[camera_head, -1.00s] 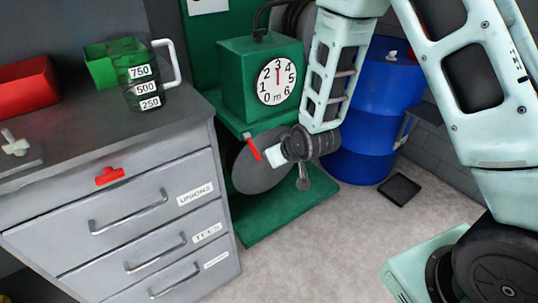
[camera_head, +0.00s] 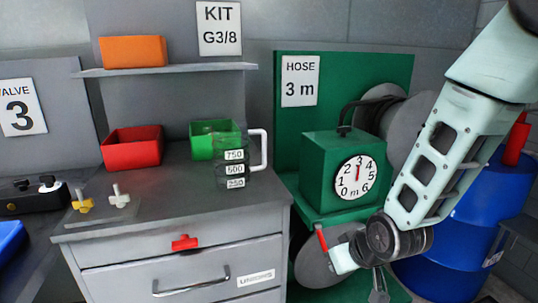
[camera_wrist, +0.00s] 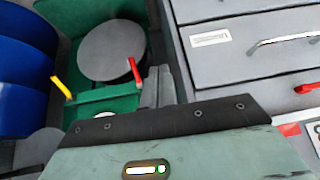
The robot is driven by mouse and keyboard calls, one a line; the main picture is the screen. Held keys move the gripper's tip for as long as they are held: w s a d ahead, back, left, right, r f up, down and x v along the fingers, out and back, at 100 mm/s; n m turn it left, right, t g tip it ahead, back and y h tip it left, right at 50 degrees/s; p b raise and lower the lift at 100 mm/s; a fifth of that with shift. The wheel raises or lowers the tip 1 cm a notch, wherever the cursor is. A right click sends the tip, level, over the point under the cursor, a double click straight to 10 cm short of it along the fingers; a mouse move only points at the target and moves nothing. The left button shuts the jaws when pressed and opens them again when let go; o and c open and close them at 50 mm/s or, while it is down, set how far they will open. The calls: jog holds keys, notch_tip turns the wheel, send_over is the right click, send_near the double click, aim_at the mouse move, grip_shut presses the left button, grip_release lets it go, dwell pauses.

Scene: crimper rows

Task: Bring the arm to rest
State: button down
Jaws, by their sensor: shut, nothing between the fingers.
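My gripper (camera_head: 380,288) hangs at the end of my pale green arm at the lower right of the head view, pointing down. It is in front of the green hose stand, below the dial box (camera_head: 335,170). Its grey fingers also show in the wrist view (camera_wrist: 158,86), shut and empty, with the green stand and a grey disc (camera_wrist: 112,50) beyond them. The fingertips look apart from everything around, though the exact gap to the stand cannot be told. My arm covers part of the blue drum (camera_head: 470,225).
A grey drawer cabinet (camera_head: 170,210) stands left of my gripper, with a red bin (camera_head: 132,148), a green bin (camera_head: 206,140) and a measuring jug (camera_head: 233,170) on top. A red-handled lever (camera_head: 321,238) is close left of my wrist. An orange bin (camera_head: 132,52) sits on a shelf.

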jog(key=s+a+r+n+g, duration=0.1)
jog(key=s+r+g, duration=0.1)
jog(key=s+r, duration=0.2)
jog(key=s+a+r+n+g+h+p, duration=0.1)
jog(key=s+r, duration=0.4)
jog(key=s, duration=0.6)
jog(key=s+a+r+n+g+p, duration=0.1)
jog(key=s+r+n+g, duration=0.1)
jog(key=s, duration=0.6)
notch_tip(320, 180, up, 2)
jog(key=shift+r+g+h, duration=0.15)
jog(key=shift+g+h, duration=0.25)
jog(key=shift+g, duration=0.2)
